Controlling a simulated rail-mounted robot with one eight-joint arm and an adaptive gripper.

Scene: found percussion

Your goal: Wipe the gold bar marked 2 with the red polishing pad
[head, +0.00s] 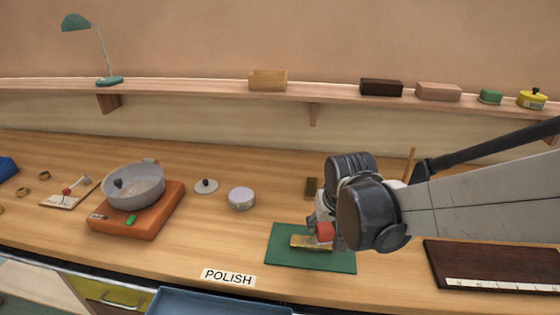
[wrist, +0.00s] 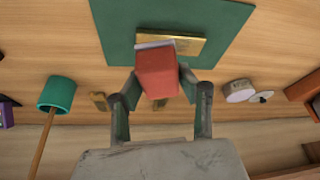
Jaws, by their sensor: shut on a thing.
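The red polishing pad (head: 325,231) is held between the fingers of my gripper (wrist: 160,84). In the wrist view the pad (wrist: 157,75) has a pale edge on its far side. The gold bar (head: 306,243) lies flat on the green mat (head: 285,256), directly under and beside the pad. In the wrist view the bar (wrist: 188,46) is partly covered by the pad. Whether the pad touches the bar, I cannot tell. No number is readable on the bar.
A card reading POLISH (head: 228,277) lies before the mat. A round pale tin (head: 241,198) and a grey pan on an orange burner (head: 125,222) stand to the left. A dark board with a numbered strip (head: 490,265) lies right. A green-headed mallet (wrist: 57,93) is nearby.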

